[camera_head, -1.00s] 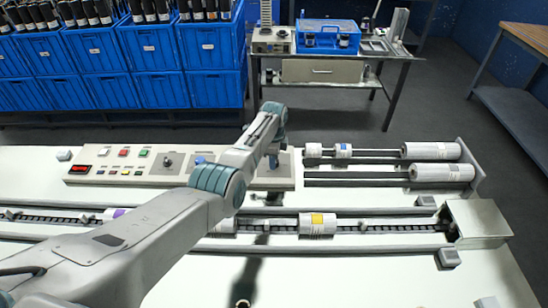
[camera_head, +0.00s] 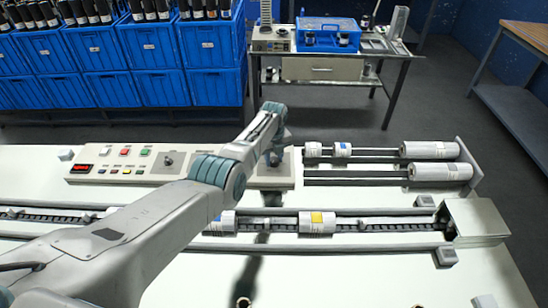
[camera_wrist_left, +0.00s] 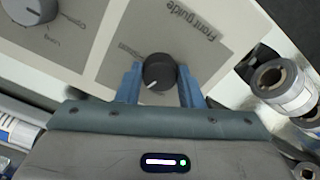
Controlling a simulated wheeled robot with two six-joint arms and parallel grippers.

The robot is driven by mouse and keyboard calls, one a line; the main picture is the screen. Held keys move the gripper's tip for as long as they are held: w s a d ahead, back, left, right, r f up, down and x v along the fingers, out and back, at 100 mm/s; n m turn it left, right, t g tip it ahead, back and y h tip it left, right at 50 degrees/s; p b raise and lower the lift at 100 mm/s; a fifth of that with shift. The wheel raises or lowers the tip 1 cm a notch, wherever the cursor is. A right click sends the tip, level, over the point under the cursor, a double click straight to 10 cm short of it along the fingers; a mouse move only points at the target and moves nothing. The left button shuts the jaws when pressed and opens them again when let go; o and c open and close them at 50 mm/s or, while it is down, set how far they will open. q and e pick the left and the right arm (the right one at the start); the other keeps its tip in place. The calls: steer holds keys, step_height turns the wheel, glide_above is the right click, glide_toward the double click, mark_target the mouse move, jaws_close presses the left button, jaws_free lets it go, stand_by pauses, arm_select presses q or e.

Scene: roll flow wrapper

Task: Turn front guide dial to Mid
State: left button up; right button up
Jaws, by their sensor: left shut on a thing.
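The front guide dial (camera_wrist_left: 160,72) is a dark round knob on a grey panel marked "Front guide", which reads upside down in the left wrist view. Its white pointer line points to the lower left there. My left gripper (camera_wrist_left: 161,85) is shut on the dial, with one blue finger at each side. In the head view my left gripper (camera_head: 275,160) is at the right end of the control panel (camera_head: 120,180), and the dial is not clear there. The position words around the dial are partly hidden or too small to read surely. My right gripper is not in view.
Another dial (camera_wrist_left: 30,8) sits at the upper left of the wrist view. Rolls (camera_head: 430,150) lie on rails right of the panel. A conveyor with a yellow-marked roll (camera_head: 317,222) runs in front. Blue crates (camera_head: 215,85) stand behind.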

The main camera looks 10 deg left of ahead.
mark_target(274, 159)
arm_select(q)
steer(key=shift+w+r+m, duration=0.1)
steer(key=shift+r+m, duration=0.05)
steer(key=shift+m, duration=0.95)
steer(key=o, duration=1)
steer(key=shift+c, duration=0.2)
step_height(274, 159, up, 11)
